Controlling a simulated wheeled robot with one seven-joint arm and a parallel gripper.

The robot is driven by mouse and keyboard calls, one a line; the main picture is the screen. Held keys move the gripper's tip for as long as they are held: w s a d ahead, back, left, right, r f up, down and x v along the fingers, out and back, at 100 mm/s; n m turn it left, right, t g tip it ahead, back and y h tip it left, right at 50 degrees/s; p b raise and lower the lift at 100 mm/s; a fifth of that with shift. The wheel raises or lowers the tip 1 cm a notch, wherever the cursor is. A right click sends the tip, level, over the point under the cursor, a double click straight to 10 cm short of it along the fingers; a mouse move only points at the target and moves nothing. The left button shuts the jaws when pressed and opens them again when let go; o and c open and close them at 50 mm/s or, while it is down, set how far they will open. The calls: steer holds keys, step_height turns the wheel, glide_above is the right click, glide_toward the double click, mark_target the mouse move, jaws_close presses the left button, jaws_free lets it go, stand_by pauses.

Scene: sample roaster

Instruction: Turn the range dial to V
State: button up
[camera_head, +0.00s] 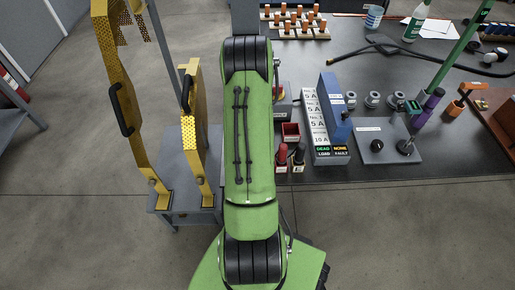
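I cannot make out a range dial or any V mark in the camera_head view. A grey plate (372,156) on the dark table has a small white label, a round knob-like part (377,145) and a dark upright part at its right. I cannot tell whether either is the dial. My green arm fills the middle of the view and hides part of the table's left side. My gripper does not show, so its state and place cannot be seen.
A white label board (317,127) and a blue box (334,106) stand beside the plate. Red and black bottles (282,153) sit near the front edge. A green pole (459,50) slants at right. Yellow frames (203,130) stand on a grey stand at left.

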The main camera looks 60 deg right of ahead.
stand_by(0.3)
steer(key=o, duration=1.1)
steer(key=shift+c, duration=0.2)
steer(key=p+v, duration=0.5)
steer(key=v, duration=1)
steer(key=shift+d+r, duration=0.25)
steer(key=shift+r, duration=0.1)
